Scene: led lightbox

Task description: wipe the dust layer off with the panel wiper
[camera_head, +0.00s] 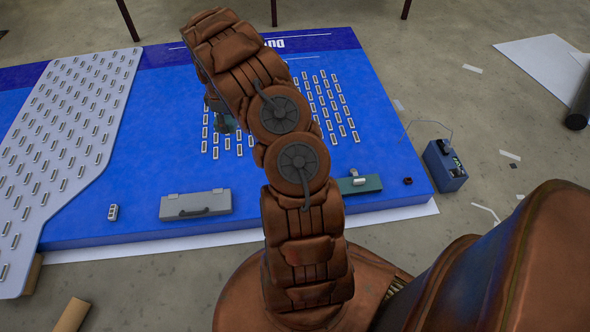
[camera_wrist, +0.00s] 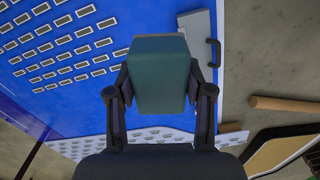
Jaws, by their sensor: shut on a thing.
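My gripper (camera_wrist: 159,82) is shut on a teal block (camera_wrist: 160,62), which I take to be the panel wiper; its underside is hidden. In the head view my gripper (camera_head: 222,115) is partly hidden behind my arm, over the blue lightbox panel (camera_head: 150,180). Rows of small LED modules (camera_head: 335,105) cover the panel's middle and also show in the wrist view (camera_wrist: 60,42). I cannot tell whether the block touches the panel. I cannot make out a distinct dust layer in either view.
A pale sheet with modules (camera_head: 75,130) lies over the panel's left side. A grey case (camera_head: 195,205), a small white module (camera_head: 113,212) and a teal piece with a metal part (camera_head: 360,184) lie along the near edge. A blue box (camera_head: 444,165) stands on the floor right.

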